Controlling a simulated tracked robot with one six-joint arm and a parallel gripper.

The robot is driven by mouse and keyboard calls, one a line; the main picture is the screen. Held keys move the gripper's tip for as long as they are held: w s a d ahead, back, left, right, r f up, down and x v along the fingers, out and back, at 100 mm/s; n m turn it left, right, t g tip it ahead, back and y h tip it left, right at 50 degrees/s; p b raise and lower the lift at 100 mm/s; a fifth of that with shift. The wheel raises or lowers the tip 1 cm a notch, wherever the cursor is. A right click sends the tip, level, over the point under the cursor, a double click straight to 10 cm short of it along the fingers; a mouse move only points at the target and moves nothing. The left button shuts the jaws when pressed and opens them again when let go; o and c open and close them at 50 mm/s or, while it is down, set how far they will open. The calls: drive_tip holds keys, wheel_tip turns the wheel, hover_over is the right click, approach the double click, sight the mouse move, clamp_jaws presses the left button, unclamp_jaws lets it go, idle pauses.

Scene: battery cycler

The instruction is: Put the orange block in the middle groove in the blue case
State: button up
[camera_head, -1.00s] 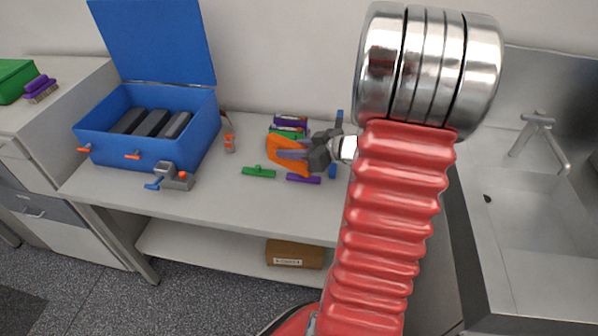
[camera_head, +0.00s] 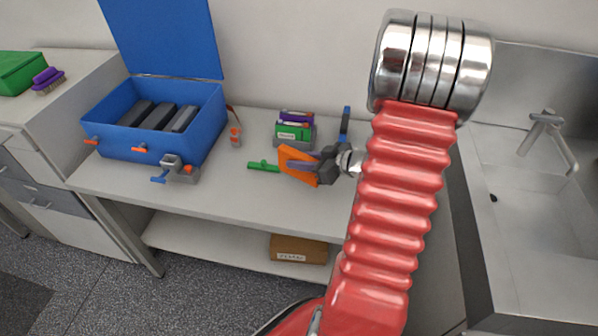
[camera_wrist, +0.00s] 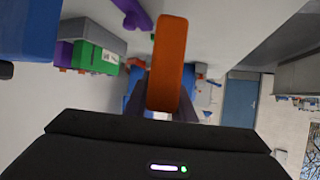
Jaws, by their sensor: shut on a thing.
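My gripper (camera_head: 312,164) is shut on the orange block (camera_head: 291,162) and holds it in front of the rack with the coloured blocks. The orange block also shows upright between the fingers in the wrist view (camera_wrist: 167,62). The blue case (camera_head: 135,148) stands open at the left of the bench, its lid (camera_head: 163,40) raised against the wall. Inside it, dark grey dividers (camera_head: 160,117) form the grooves. The case is well to the left of my gripper. The groove floors are hidden.
A rack with a green block (camera_head: 292,132) and a purple block (camera_head: 296,116) stands behind my gripper. A grey clamp-like device (camera_head: 180,167) sits before the case. A green piece (camera_head: 264,166) lies on the bench. A sink (camera_head: 530,200) is at the right.

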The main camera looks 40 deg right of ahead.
drive_tip(key=shift+f, duration=0.25)
drive_tip(key=shift+f, duration=1.95)
drive_tip(key=o, duration=1)
drive_tip(key=shift+f, duration=0.1)
drive_tip(key=shift+s+d+r, duration=0.1)
drive_tip(key=shift+s+r, duration=0.05)
drive_tip(key=shift+r, duration=0.05)
drive_tip(key=v, duration=1.1)
drive_tip(key=shift+s+r, duration=0.15)
drive_tip(key=shift+s, duration=0.15)
drive_tip(key=shift+w, duration=0.1)
